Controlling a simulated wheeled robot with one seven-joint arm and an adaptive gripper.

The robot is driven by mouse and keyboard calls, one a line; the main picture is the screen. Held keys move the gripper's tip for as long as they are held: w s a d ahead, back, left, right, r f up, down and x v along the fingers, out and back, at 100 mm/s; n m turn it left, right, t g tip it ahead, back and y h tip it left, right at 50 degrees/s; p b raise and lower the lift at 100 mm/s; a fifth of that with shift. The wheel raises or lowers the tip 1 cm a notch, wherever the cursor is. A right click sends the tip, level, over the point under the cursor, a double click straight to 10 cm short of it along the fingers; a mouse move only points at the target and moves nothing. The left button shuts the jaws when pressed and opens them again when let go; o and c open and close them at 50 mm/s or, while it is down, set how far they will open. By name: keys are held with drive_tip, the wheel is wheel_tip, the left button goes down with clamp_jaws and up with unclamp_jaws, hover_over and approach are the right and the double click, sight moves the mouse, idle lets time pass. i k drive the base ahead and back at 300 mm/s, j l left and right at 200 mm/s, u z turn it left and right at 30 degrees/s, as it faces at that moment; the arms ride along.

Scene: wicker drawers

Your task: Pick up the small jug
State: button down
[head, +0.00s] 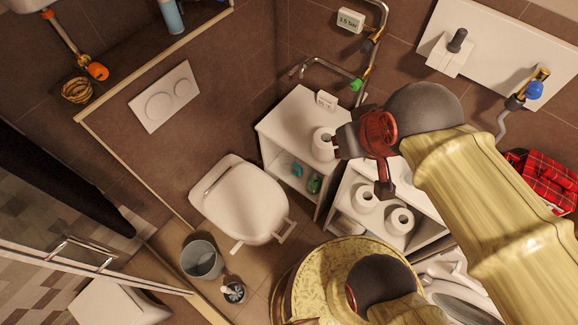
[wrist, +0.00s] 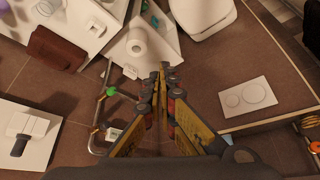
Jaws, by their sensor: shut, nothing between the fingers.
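I cannot make out a clear small jug in either view. A small white rounded vessel or roll (head: 323,144) stands on the left white cabinet, just left of my gripper (head: 342,142) in the head view. It also shows in the wrist view (wrist: 138,40), up and left of the fingertips (wrist: 163,70). Its dark opening faces up; I cannot tell whether it is a jug or a paper roll. My gripper is shut and empty, with its fingers together. Two similar white pieces, one at the left (head: 364,199) and one at the right (head: 400,220), stand on the neighbouring cabinet.
A toilet (head: 238,200) stands left of the cabinets, with a grey bucket (head: 202,260) and a brush holder (head: 234,292) on the floor. A bent metal pipe with a green valve (head: 356,85) runs along the wall near my gripper.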

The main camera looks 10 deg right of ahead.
sight(287, 160)
drive_tip(key=k+u, duration=0.3)
drive_tip(key=k, duration=0.15)
drive_tip(key=k+u, duration=0.3)
drive_tip(key=k+j, duration=0.05)
drive_tip(key=k, duration=0.05)
